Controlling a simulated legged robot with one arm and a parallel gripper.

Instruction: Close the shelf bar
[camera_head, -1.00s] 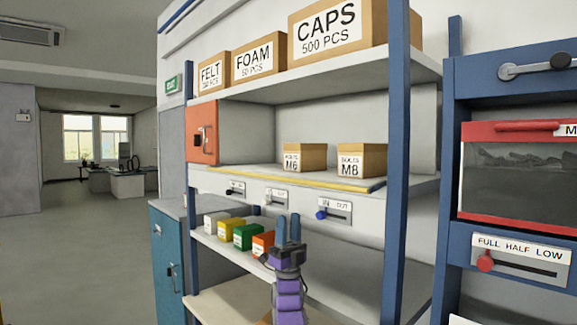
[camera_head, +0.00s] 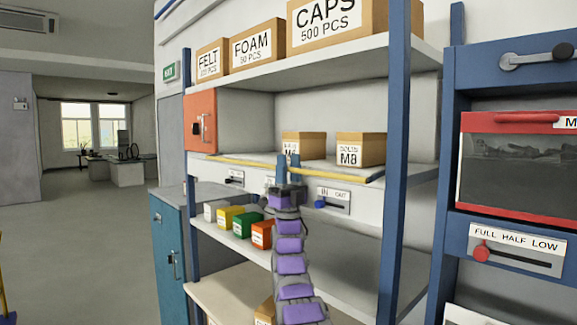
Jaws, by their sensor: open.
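A thin yellow bar (camera_head: 238,163) runs along the front edge of the middle shelf. My gripper (camera_head: 289,166) points up in front of this shelf, its two blue fingers spread with a gap between them and nothing seen in it. The fingers overlap the yellow bar and the lower part of the M6 box in the picture; I cannot tell whether they touch. Below the shelf edge, an IN/OUT slider (camera_head: 333,200) with a blue knob sits just right of my gripper. Another slider plate (camera_head: 233,178) with a dark knob is to the left. My gripper partly hides a plate between them.
An M6 box (camera_head: 308,143) and an M8 box (camera_head: 361,149) stand on the middle shelf. Small coloured bins (camera_head: 247,226) line the lower shelf, left of my arm. A blue upright post (camera_head: 397,150) stands to the right. Open floor (camera_head: 85,240) lies to the left.

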